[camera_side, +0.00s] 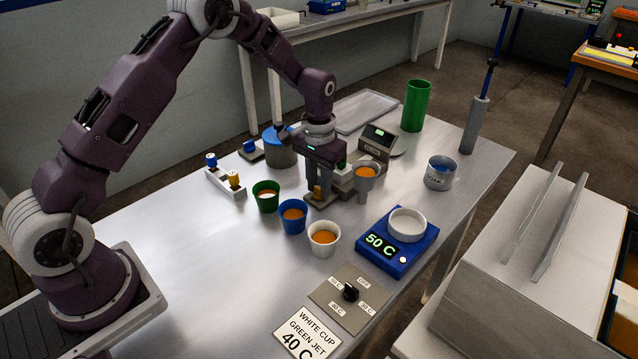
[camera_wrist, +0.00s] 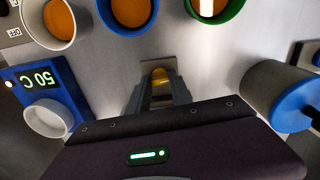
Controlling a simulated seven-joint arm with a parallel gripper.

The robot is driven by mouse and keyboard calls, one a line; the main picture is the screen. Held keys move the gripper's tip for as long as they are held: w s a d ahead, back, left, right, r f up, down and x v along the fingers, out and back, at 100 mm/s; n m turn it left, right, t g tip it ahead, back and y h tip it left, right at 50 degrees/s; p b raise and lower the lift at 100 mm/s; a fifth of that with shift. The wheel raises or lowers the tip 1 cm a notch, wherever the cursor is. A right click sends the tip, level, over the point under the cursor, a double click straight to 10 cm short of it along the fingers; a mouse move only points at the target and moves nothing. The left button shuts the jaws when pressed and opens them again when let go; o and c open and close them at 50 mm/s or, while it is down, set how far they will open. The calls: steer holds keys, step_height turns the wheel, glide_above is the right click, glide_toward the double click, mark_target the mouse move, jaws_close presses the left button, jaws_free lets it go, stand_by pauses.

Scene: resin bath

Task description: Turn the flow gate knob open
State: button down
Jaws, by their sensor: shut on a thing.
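My gripper (camera_side: 318,188) points straight down at the middle of the table. It is shut on a small yellow knob, the flow gate knob (camera_wrist: 160,74), seen between the fingertips in the wrist view. The knob sits over a grey base plate (camera_side: 323,203). The fingers hide most of the knob, so its turn angle cannot be told. A grey funnel (camera_side: 363,188) with orange resin stands just right of my gripper. A grey box marked FLOW (camera_side: 378,145) stands behind it.
Green (camera_side: 266,197), blue (camera_side: 293,217) and white (camera_side: 323,239) cups with orange contents stand in front. A blue 50 C scale (camera_side: 397,243) carries a white dish. A blue-lidded pot (camera_side: 281,152) stands close behind my gripper. A dial panel (camera_side: 349,297) and sign (camera_side: 307,333) lie at the front.

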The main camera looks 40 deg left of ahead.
mark_target(319, 188)
steer(key=c, duration=1.2)
jaws_free()
steer(key=shift+o, duration=0.2)
step_height(319, 188, up, 7)
steer(key=shift+r, duration=0.1)
